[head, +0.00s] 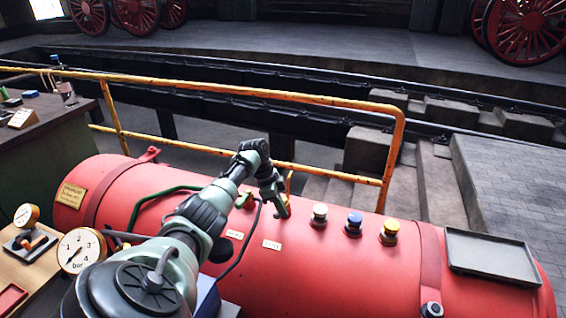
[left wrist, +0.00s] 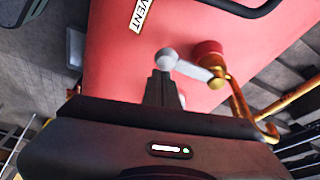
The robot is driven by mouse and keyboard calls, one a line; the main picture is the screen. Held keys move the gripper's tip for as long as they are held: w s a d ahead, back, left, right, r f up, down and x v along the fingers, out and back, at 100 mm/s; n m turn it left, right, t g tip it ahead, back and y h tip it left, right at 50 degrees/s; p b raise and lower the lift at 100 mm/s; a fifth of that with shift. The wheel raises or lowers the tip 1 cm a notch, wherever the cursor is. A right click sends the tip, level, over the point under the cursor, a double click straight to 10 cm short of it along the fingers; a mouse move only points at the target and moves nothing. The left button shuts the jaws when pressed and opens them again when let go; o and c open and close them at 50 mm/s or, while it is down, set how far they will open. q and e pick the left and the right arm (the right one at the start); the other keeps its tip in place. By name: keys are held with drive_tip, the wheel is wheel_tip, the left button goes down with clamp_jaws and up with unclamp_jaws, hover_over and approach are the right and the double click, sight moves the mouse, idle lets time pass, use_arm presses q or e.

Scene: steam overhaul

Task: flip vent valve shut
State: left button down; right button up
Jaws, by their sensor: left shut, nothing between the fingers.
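The vent valve shows in the left wrist view, with a pale lever (left wrist: 190,68) ending in a round knob and joined to a brass body (left wrist: 219,77) with a red base. A "VENT" label (left wrist: 141,14) is on the red tank (left wrist: 110,70) near it. My left gripper (left wrist: 163,80) is shut and empty, its fingertips right by the knob end of the lever; I cannot tell whether they touch. In the head view my left gripper (head: 279,203) is low over the top of the red tank (head: 330,275) and partly covers the valve. My right gripper is not in view.
A grey tray (head: 493,250) rests on the tank's right end. A yellow railing (head: 270,97) runs behind. A pressure gauge (head: 82,250) is at left.

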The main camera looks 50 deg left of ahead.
use_arm(q)
drive_tip(key=shift+a, duration=0.1)
drive_tip(key=shift+v, duration=3.9)
